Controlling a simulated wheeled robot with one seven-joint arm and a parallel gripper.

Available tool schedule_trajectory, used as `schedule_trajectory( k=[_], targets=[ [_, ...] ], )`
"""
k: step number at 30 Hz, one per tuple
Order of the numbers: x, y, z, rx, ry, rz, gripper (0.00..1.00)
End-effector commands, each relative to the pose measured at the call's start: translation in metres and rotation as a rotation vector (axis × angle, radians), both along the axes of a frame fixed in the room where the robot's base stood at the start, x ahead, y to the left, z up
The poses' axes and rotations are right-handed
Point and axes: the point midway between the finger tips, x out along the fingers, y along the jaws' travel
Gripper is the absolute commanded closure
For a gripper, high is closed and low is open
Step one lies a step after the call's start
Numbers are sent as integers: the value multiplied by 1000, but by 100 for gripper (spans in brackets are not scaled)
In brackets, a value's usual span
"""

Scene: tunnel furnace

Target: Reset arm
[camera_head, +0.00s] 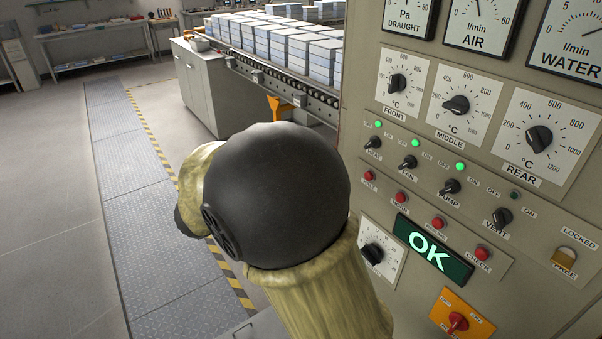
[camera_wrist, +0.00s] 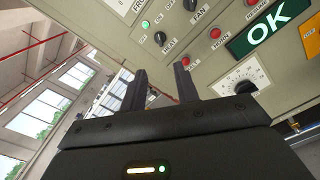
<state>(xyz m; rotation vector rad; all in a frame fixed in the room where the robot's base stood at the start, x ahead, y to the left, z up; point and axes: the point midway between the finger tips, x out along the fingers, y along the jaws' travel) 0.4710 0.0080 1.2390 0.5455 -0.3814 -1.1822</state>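My gripper (camera_wrist: 160,75) shows in the wrist view with its two dark fingers apart and nothing between them. It points toward the lower left part of the control panel (camera_wrist: 222,58) and the space beside it. I cannot tell whether the fingertips touch anything. In the head view my bent arm is in front of the panel's left edge, and the gripper is hidden there. The panel (camera_head: 400,200) carries a lit green OK display (camera_head: 433,250). Green lamps are lit above the HEAT, FAN and PUMP switches; the lamp by the VENT switch (camera_head: 502,217) is dark.
Stacked blocks (camera_head: 285,42) stand on a conveyor behind. The walkway (camera_head: 150,200) at left is clear.

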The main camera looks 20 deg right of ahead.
Motion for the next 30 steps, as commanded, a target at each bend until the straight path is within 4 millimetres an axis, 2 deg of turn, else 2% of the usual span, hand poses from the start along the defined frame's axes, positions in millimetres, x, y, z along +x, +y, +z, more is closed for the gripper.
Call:
schedule_trajectory(
  k=[8, 11, 14, 16, 18, 21, 25, 30],
  targets=[
    [0, -1, 0, 4, 1, -2, 69],
    [-4, -9, -9, 45, 20, -20, 69],
    [-15, -26, -31, 162, 58, -67, 69],
    [-29, -41, -55, 287, 90, -119, 69],
    [-47, -52, -81, 439, 110, -181, 69],
    [-75, -58, -116, 669, 108, -278, 69],
    [-105, -50, -151, 958, 47, -407, 69],
    [-129, -28, -177, 1304, -136, -578, 69]
  ],
)
